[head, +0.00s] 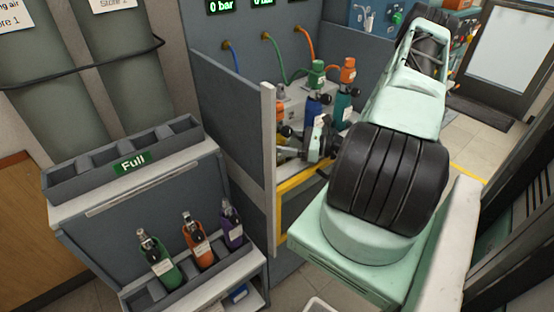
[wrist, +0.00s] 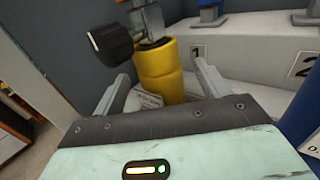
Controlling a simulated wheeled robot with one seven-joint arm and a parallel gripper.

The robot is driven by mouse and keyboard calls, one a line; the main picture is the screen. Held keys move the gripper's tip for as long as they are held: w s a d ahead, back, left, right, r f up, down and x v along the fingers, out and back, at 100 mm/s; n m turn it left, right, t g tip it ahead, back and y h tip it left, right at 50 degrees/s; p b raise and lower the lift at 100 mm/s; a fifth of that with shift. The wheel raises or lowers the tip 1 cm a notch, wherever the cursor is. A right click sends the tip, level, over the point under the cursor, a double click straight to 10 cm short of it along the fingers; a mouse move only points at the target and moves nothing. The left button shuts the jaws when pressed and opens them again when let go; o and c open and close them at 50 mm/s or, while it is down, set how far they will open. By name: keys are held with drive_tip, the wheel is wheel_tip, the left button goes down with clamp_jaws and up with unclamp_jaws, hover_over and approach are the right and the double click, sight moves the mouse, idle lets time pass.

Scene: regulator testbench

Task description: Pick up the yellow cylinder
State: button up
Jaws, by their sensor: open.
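The yellow cylinder (wrist: 160,75) stands on the bench in the wrist view, with a grey valve and black knob (wrist: 111,44) on top and a white tag low on its left. My gripper (wrist: 165,82) is open, with one finger on each side of the yellow cylinder's body. Both fingers look apart from it. In the head view my gripper (head: 288,154) is partly hidden by the post.
A blue cylinder (head: 314,106) and a teal cylinder (head: 342,108) stand close to the right on the bench. The white divider post (head: 269,180) is just left of my gripper. A rack (head: 205,262) holds green, orange and purple cylinders. An empty "Full" tray (head: 95,160) sits above it.

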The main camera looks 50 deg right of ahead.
drive_tip(key=shift+x, duration=1.2)
drive_tip(key=c, duration=1)
drive_tip(key=shift+c, duration=0.2)
drive_tip(key=shift+r, duration=0.1)
wheel_tip(320, 180, up, 18)
